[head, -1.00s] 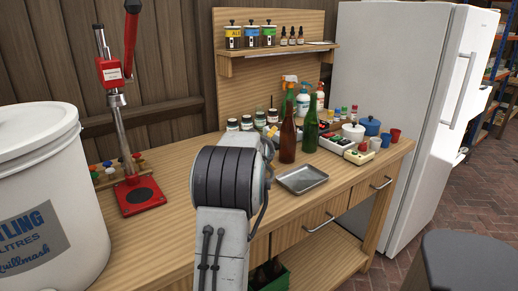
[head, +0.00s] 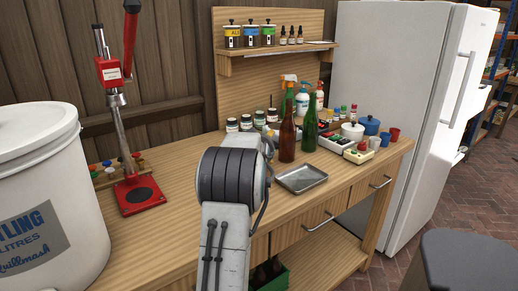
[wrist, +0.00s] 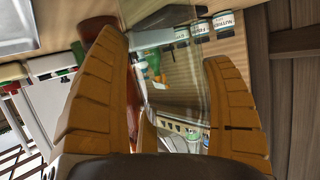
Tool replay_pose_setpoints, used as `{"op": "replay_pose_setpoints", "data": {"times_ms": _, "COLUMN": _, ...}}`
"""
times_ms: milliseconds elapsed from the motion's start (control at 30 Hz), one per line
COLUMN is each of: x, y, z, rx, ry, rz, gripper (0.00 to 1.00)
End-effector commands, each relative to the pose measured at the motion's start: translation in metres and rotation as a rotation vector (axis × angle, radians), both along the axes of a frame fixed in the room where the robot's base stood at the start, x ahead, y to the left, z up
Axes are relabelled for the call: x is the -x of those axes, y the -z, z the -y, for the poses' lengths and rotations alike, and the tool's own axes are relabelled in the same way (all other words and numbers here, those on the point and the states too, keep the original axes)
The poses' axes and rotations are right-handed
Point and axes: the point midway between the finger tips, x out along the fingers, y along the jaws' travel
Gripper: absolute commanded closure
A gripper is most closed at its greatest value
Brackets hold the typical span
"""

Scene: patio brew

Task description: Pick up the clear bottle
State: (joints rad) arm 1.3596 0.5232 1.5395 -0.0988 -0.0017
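My gripper, in the wrist view (wrist: 165,50), has its two orange-brown fingers spread wide. Clear glass, seemingly the clear bottle (wrist: 178,75), shows between them, with the bench and jars visible through it. Whether the fingers touch the glass is hard to tell. In the head view the clear bottle and the fingertips are hidden behind my arm.
A brown bottle (head: 287,138) and a green bottle (head: 310,128) stand to the right of my arm. A metal tray (head: 301,179) lies in front of them. Small labelled jars (head: 246,122) stand behind. A red capper (head: 137,190) and white bucket (head: 45,190) are at left.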

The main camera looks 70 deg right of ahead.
Motion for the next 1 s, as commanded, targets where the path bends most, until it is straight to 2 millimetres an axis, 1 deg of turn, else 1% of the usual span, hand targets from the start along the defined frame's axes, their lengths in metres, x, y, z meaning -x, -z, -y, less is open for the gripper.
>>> {"op": "replay_pose_setpoints", "data": {"times_ms": 33, "x": 0.000, "y": 0.000, "z": 0.000, "rx": 0.000, "ry": 0.000, "rz": 0.000, "gripper": 0.42}}
{"op": "replay_pose_setpoints", "data": {"times_ms": 200, "x": 0.000, "y": 0.000, "z": 0.000, "rx": 0.001, "ry": 0.000, "rz": 0.001, "gripper": 0.57}}
{"op": "replay_pose_setpoints", "data": {"times_ms": 267, "x": 0.000, "y": -0.002, "z": 0.000, "rx": 0.004, "ry": 0.000, "rz": 0.002, "gripper": 0.61}}
{"op": "replay_pose_setpoints", "data": {"times_ms": 633, "x": -0.001, "y": -0.005, "z": 0.000, "rx": 0.004, "ry": -0.002, "rz": 0.002, "gripper": 0.61}}
{"op": "replay_pose_setpoints", "data": {"times_ms": 767, "x": -0.003, "y": -0.012, "z": -0.001, "rx": 0.004, "ry": -0.004, "rz": 0.001, "gripper": 0.61}}
{"op": "replay_pose_setpoints", "data": {"times_ms": 933, "x": -0.007, "y": -0.026, "z": -0.004, "rx": 0.005, "ry": -0.011, "rz": 0.002, "gripper": 0.61}}
{"op": "replay_pose_setpoints", "data": {"times_ms": 1000, "x": -0.008, "y": -0.027, "z": -0.004, "rx": 0.004, "ry": -0.014, "rz": 0.002, "gripper": 0.61}}
